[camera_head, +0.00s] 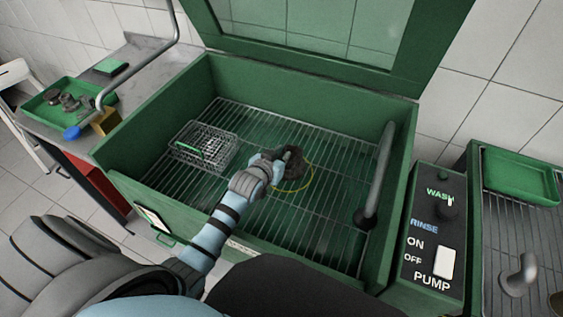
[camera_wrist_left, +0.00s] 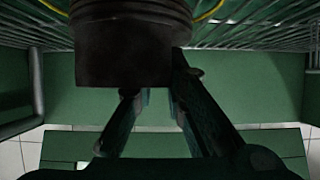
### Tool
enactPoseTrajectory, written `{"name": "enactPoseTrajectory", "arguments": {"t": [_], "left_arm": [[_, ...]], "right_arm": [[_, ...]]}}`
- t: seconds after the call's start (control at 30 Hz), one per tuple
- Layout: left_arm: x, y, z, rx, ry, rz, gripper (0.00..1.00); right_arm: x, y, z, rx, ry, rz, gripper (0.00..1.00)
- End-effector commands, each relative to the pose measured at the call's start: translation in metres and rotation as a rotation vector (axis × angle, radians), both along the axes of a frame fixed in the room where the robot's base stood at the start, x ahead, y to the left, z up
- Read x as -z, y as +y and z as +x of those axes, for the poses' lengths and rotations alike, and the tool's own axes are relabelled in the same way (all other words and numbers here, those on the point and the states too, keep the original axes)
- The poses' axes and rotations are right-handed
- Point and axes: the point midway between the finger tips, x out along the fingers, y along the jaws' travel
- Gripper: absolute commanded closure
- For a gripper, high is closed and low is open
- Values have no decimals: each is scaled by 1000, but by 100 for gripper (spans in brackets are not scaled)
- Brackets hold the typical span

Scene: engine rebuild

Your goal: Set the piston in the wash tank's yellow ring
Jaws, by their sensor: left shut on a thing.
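The dark, dirty piston (camera_head: 295,166) is at my left gripper (camera_head: 283,158) inside the green wash tank (camera_head: 140,165). The gripper is shut on it. In the left wrist view the piston (camera_wrist_left: 125,45) is large and dark between the finger tips (camera_wrist_left: 155,92). The yellow ring (camera_head: 293,189) lies on the tank's wire rack, partly hidden behind the piston and gripper. An arc of the ring (camera_wrist_left: 211,11) shows beside the piston in the left wrist view. I cannot tell whether the piston touches the rack. My right gripper is not in view.
A wire basket (camera_head: 203,147) stands on the rack to the left. A grey pipe (camera_head: 380,165) rises at the tank's right side. The lid (camera_head: 310,62) is open. A control panel (camera_head: 432,235) is at right. A green tray of parts (camera_head: 52,112) is at far left.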

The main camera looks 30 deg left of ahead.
Motion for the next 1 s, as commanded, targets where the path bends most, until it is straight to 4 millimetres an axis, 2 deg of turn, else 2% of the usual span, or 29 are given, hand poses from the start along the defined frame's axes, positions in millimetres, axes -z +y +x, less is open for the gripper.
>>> {"name": "enactPoseTrajectory", "arguments": {"t": [0.07,0.37,0.4,0.5,0.83,1.0], "left_arm": [[13,0,0,0,-2,0,100],[14,0,0,1,-3,0,100],[14,0,0,0,0,0,83],[14,0,0,0,-1,0,68],[12,0,0,0,-1,0,68],[1,-1,-18,1,1,0,68]], "right_arm": [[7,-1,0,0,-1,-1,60],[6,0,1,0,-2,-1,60],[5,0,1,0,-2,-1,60],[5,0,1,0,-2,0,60],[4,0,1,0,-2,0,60],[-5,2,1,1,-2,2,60]]}}
